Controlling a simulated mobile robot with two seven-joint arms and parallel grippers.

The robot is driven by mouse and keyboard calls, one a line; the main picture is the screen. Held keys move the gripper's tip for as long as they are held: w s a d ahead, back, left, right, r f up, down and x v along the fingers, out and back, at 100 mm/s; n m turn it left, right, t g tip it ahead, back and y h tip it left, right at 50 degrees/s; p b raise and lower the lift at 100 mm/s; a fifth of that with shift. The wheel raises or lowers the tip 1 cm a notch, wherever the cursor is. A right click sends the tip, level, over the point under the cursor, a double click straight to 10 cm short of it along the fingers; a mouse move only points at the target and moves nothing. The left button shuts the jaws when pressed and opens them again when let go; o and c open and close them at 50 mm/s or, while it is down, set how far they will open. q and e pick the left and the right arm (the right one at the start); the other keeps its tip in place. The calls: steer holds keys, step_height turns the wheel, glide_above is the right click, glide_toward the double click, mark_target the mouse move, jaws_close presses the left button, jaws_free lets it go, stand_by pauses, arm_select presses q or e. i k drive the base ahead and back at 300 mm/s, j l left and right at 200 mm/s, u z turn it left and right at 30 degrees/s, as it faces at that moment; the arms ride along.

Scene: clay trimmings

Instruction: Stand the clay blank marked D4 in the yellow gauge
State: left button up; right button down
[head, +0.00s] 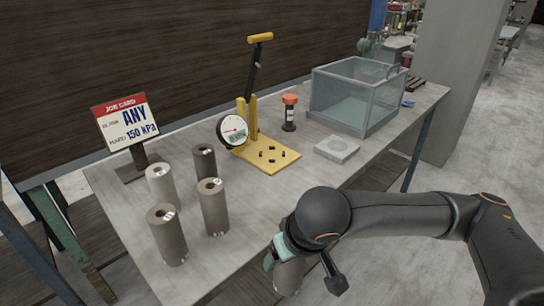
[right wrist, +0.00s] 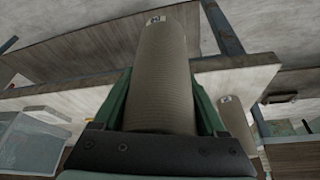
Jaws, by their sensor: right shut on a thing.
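My right gripper (head: 283,252) is low at the table's front edge in the head view. It is shut on a grey-brown clay cylinder (head: 289,276), mostly hidden by the gripper and arm. In the right wrist view this clay blank (right wrist: 163,75) sits between the green fingers, with a small tag near its end that I cannot read. The yellow gauge (head: 283,161) stands mid-table, with a round dial, a lever with a yellow handle, and a base plate carrying small dark pegs. No blank stands on that plate. My left gripper is not in view.
Several tagged clay cylinders stand at the left, including a dark one (head: 204,163) and a pale one (head: 160,186). A job card (head: 125,122) reads ANY, 150 kPa. A red-capped bottle (head: 289,113), grey block (head: 337,149) and clear bin (head: 345,110) stand beyond the gauge.

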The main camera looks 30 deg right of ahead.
mark_target(272, 155)
steer(key=i+l+u, duration=0.2)
steer(key=l+u, duration=0.15)
steer(key=l, duration=0.3)
steer(key=i+l+u, duration=0.1)
steer(key=l+u, duration=0.25)
steer(key=l, duration=0.35)
steer(key=l+u, duration=0.35)
steer(key=l, duration=0.35)
